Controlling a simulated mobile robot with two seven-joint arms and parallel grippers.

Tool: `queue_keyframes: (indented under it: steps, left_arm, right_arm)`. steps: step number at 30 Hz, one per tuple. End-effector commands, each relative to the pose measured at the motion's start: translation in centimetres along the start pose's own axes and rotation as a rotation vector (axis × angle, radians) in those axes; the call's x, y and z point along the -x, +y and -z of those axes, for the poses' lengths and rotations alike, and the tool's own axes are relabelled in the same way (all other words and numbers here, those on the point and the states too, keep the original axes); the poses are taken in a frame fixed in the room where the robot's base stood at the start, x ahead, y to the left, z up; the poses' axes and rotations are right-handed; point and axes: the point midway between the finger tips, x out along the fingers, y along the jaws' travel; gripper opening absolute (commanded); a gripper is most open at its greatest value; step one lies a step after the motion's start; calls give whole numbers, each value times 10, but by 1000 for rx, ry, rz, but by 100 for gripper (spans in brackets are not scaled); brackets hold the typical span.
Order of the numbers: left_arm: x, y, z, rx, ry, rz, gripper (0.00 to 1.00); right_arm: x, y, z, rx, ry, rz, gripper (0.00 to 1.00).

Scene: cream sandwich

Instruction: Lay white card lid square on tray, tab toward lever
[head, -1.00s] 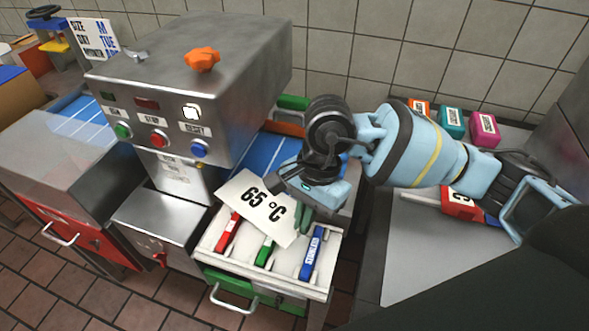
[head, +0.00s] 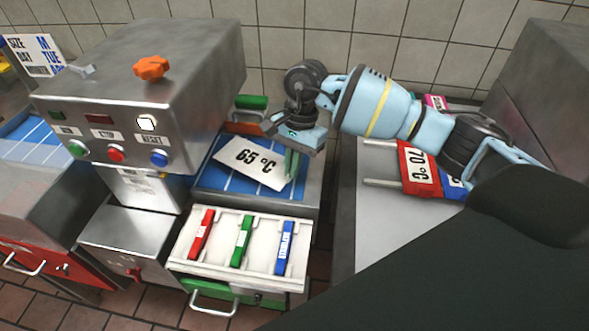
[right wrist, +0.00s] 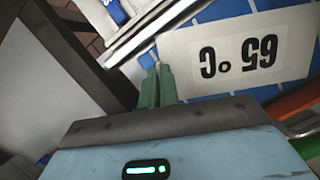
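A white card (head: 250,162) marked "65 °C" is above or on the blue, white-lined surface (head: 212,180) to the right of the steel machine. The card is turned askew to the white lines. I cannot tell whether it touches the surface. My right gripper (head: 292,165) has its green fingers close together at the card's right end, seemingly pinching it. In the right wrist view the fingers (right wrist: 157,86) meet the edge of the card (right wrist: 215,55), whose print is upside down. No tab can be made out. My left gripper is not in view.
The steel machine has an orange knob (head: 151,67) on top. A green-handled part (head: 250,102) stands behind the blue surface. In front, an open white drawer (head: 183,248) holds red, green and blue bars. Labelled blocks (head: 418,168) lie on the right counter.

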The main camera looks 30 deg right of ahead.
Motion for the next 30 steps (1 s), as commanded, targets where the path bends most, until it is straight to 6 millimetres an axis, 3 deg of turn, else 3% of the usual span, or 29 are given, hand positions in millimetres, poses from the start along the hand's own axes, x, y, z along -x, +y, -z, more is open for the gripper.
queue_keyframes:
  steps: [13, 21, 30]
  left_arm:
    - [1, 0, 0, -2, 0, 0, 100]
    - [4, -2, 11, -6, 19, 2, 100]
    - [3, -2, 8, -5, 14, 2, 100]
  right_arm:
    - [3, -6, 17, 0, 0, 0, 0]
    - [-29, -5, 26, 2, -1, 0, 0]
    - [-33, -5, 27, 2, -1, -1, 0]
